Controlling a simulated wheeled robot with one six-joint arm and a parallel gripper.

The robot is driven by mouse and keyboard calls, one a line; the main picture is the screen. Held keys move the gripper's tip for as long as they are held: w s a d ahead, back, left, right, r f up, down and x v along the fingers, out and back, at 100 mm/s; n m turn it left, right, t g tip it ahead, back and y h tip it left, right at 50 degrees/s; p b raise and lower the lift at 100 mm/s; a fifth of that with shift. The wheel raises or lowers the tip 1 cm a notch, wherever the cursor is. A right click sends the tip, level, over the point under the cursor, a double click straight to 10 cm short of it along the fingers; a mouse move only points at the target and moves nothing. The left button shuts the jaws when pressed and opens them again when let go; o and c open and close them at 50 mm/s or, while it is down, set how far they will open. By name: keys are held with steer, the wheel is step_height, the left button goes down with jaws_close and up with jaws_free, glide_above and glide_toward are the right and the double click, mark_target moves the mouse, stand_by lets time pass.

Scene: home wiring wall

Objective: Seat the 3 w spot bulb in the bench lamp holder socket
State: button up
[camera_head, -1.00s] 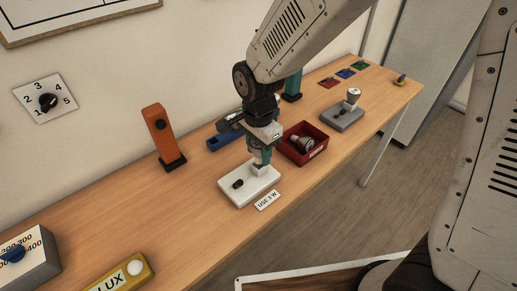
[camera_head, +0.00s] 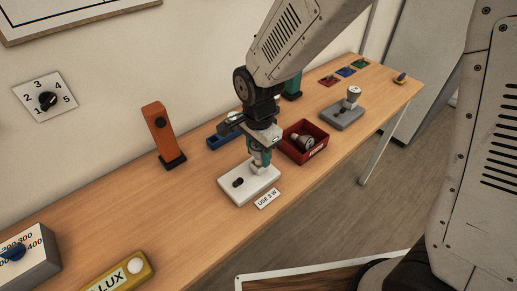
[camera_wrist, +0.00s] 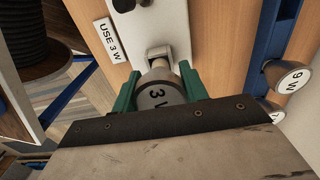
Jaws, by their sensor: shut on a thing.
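My gripper (camera_head: 261,157) is over the white bench lamp holder base (camera_head: 236,194), its teal fingers pointing down. The bulb's narrow end points at the socket (camera_wrist: 158,54) on the holder. Whether the bulb is fully down in the socket is hidden by the fingers and the bulb itself. The holder also shows in the wrist view (camera_wrist: 176,22), with a dark switch on it.
A "USE 3 W" label (camera_head: 267,198) lies before the holder. A red bin (camera_head: 318,143) with another bulb (camera_head: 303,141) stands to the right. A blue rack (camera_head: 222,141) is behind; its 9 W bulb (camera_wrist: 289,77) shows in the wrist view. An orange upright device (camera_head: 159,133) stands left.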

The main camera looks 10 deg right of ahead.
steer(key=shift+f, duration=1.05)
steer(key=o, duration=1.1)
steer(key=shift+c, duration=0.2)
step_height(320, 180, up, 8)
steer(key=shift+f, duration=0.1)
